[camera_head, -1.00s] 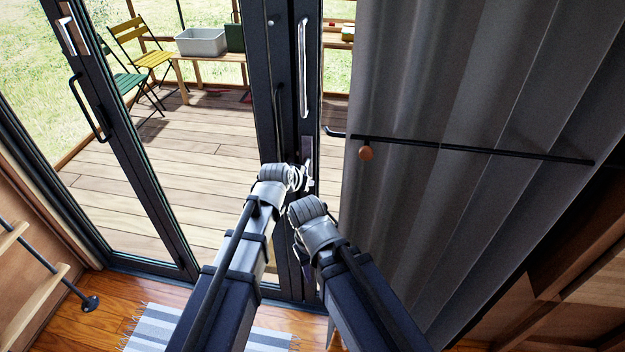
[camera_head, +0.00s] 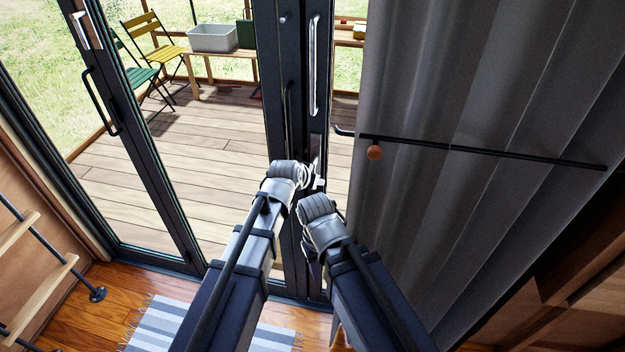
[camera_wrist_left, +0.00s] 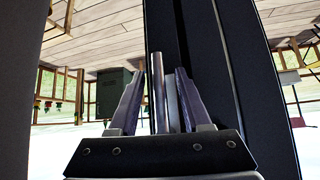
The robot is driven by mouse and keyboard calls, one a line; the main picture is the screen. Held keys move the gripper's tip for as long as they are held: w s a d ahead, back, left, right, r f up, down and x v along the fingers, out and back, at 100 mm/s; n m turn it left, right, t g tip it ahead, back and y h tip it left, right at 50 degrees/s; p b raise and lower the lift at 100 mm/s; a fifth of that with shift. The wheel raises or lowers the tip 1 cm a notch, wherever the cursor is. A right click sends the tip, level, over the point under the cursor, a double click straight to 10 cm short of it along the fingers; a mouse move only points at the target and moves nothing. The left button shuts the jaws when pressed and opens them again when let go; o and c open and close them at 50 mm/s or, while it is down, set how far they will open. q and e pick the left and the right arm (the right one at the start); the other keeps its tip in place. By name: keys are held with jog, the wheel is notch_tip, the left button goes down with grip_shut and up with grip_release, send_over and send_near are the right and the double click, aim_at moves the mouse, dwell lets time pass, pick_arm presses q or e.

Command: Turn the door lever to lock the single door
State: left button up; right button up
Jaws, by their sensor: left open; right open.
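The single door's dark frame post (camera_head: 284,60) stands upright in the middle of the head view, with a long silver pull handle (camera_head: 314,65) on it. Small silver lever hardware (camera_head: 319,183) shows below the handle, partly hidden by my left wrist. My left gripper (camera_wrist_left: 159,72) is open in the left wrist view. A thin upright metal bar (camera_wrist_left: 157,95) stands between its fingers; I cannot tell whether they touch it. My right gripper (camera_head: 312,258) is open, low in front of the post, below the left one and mostly hidden by its own wrist.
A grey curtain (camera_head: 480,80) hangs on the right, with a black rod (camera_head: 480,151) and wooden knob (camera_head: 375,152) before it. Another glass door panel (camera_head: 130,150) stands left. A striped rug (camera_head: 165,325) lies below. Outside are a deck and chairs (camera_head: 155,45).

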pick_arm(q)
jog(key=p+v, duration=0.5)
jog(key=v, duration=0.2)
jog(key=shift+s+r, duration=0.25)
jog(key=shift+s, duration=0.05)
jog(key=shift+a, duration=0.15)
jog(key=s+a+f+n+g+y, duration=0.2)
jog(key=s+a+f+n+g, duration=0.15)
jog(key=s+a, duration=0.5)
jog(key=s+a+f+n+g+y, duration=0.2)
jog(key=s+a+f+g, duration=0.3)
jog(key=a, duration=0.6)
jog(key=s+d+r+m, duration=0.1)
jog(key=s+d+m, duration=0.1)
jog(key=d, duration=0.3)
jog(key=s+d+r+m+y, duration=0.1)
jog(key=s+d, duration=0.4)
jog(key=d, duration=0.1)
jog(key=shift+d+m, duration=0.2)
jog(key=shift+m, duration=0.15)
